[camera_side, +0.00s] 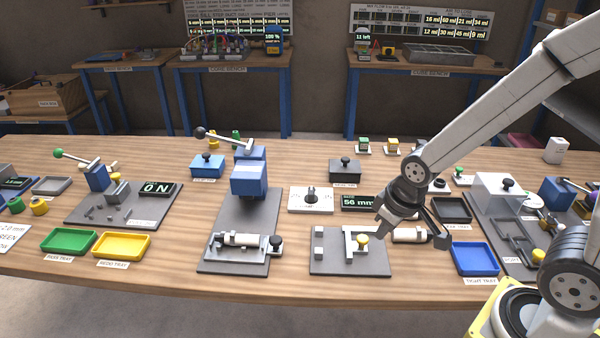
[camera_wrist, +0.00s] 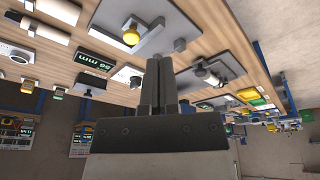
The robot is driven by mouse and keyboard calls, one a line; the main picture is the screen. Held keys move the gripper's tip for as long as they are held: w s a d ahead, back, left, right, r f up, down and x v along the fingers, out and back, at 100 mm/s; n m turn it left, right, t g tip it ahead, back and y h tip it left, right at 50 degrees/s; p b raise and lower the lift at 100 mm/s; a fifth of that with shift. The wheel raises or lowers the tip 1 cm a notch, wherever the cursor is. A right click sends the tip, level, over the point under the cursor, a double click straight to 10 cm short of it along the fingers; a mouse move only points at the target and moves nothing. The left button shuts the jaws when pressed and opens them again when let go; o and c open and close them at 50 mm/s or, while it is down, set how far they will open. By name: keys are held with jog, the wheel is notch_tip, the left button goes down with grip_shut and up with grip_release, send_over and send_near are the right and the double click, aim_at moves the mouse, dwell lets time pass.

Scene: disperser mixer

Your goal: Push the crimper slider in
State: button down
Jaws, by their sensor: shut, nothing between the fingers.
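The blue lever press (camera_side: 249,180) stands on a grey plate (camera_side: 240,208) left of centre in the side view. At its front, a slider with a dark knob (camera_side: 275,243) sits beside a white cylinder (camera_side: 240,239); I take this as the crimper slider. The cylinder also shows in the wrist view (camera_wrist: 203,73). My gripper (camera_side: 383,230) is shut and empty, right of the slider and apart from it. Its closed fingers (camera_wrist: 158,60) appear over the neighbouring plate with a yellow knob (camera_wrist: 131,37). Whether they touch that plate cannot be told.
The plate with the yellow knob (camera_side: 362,242) lies between my gripper and the press. A "56 mm" display (camera_side: 358,202) stands behind it. A blue tray (camera_side: 474,259) is to the right; green (camera_side: 68,252) and yellow (camera_side: 122,255) trays are at left.

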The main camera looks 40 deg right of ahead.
jog(key=w+a+f+n+t+y, duration=0.1)
jog(key=w+a+n+t+y, duration=0.1)
jog(key=w+a+n, duration=0.7)
jog(key=a+n+t, duration=0.1)
jog(key=n, duration=0.2)
jog(key=shift+w+f+y, duration=0.15)
jog(key=shift+f+y, duration=0.15)
jog(key=shift+f, duration=0.1)
send_near(273, 251)
jog(key=shift+s+a+f, duration=0.5)
jog(key=shift+a+f, duration=0.05)
jog(key=shift+f, duration=0.2)
jog(key=shift+s+a+f, duration=0.5)
jog(key=shift+a+f, duration=0.1)
jog(key=shift+f, duration=0.2)
jog(key=shift+w+d+f, duration=0.15)
jog(key=shift+w+d, duration=0.05)
jog(key=shift+w, duration=0.45)
jog(key=shift+w+d+f, duration=0.1)
jog(key=shift+w+d, duration=0.1)
jog(key=shift+w, duration=0.45)
jog(key=shift+w+d+f, duration=0.15)
jog(key=shift+w+d, duration=0.05)
jog(key=shift+w, duration=0.45)
jog(key=shift+w+d, duration=0.1)
